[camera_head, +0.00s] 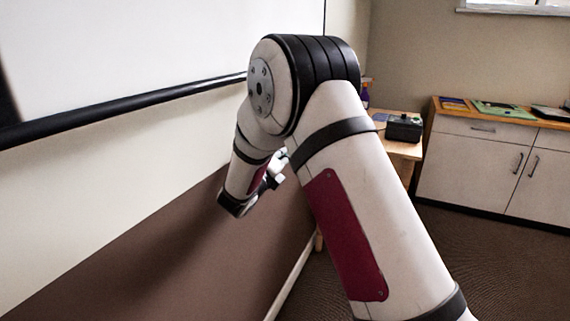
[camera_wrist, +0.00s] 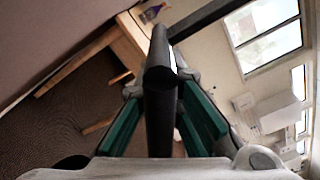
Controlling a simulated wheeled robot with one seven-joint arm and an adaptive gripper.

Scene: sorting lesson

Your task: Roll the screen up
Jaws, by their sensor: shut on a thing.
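The white screen (camera_head: 160,40) hangs on the wall at the upper left of the head view. Its black bottom bar (camera_head: 130,105) slopes up to the right and passes behind my arm. In the wrist view, my gripper (camera_wrist: 159,88) has its green-padded fingers on both sides of a black rod-like piece (camera_wrist: 160,120) and is shut on it. This piece runs up to a dark bar (camera_wrist: 205,18) at the top, which looks like the screen's bottom bar. I cannot tell how the two join. My arm covers the bar's right end in the head view.
A small wooden table (camera_head: 407,150) with a black box (camera_head: 403,128) stands behind my arm. A white cabinet (camera_head: 480,160) with books on top stands at the right. The wall (camera_head: 110,210) is close on the left. Carpet (camera_head: 510,270) lies open at the lower right.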

